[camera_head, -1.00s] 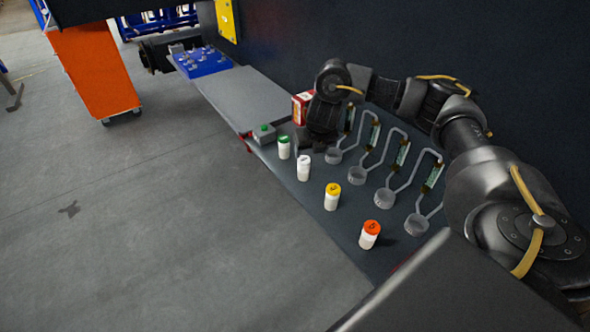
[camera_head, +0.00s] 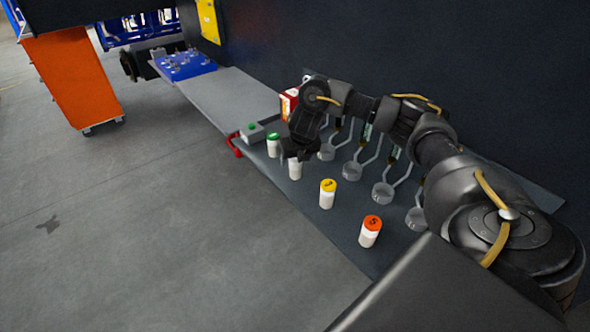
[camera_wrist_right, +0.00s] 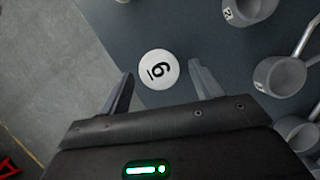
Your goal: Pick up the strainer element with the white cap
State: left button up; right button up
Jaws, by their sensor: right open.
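The strainer element with the white cap (camera_head: 295,170) stands upright on the dark shelf, its upper part hidden behind my right gripper in the head view. In the right wrist view the white cap (camera_wrist_right: 158,69) is seen from above, with a black underlined digit on it. My right gripper (camera_head: 290,152) is open over the element. In the wrist view its two fingers (camera_wrist_right: 162,82) lie left and right of the cap, with gaps on both sides and the cap slightly beyond the tips. My left gripper is not in view.
Green-capped (camera_head: 273,145), yellow-capped (camera_head: 327,194) and orange-capped (camera_head: 370,232) elements stand in the same row. Grey cups (camera_head: 382,192) on bent rods stand behind them. A grey box (camera_head: 252,134) with a green button and a red-white box (camera_head: 288,103) are further back. Open floor lies left.

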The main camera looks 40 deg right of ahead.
aim_at(295, 164)
jog(key=shift+f, duration=0.35)
jog(key=b+x, duration=0.2)
jog(key=x, duration=0.2)
jog(key=shift+w+d+b, duration=0.15)
jog(key=shift+b, duration=0.15)
jog(key=shift+w+f, duration=0.15)
jog(key=shift+c, duration=1)
jog(key=shift+d, duration=0.1)
jog(key=c, duration=0.9)
jog(key=shift+r, duration=0.45)
jog(key=p+v, duration=0.1)
jog(key=v, duration=0.1)
jog(key=w+p+v, duration=0.1)
jog(key=p+v, duration=0.1)
jog(key=shift+s+r, duration=0.15)
jog(key=shift+r, duration=0.35)
pick_arm(q)
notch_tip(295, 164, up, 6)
jog(key=p, duration=0.5)
jog(key=shift+p, duration=0.4)
pick_arm(e)
jog(key=s+a+r, duration=0.7)
jog(key=s, duration=0.4)
jog(key=shift+r, duration=0.35)
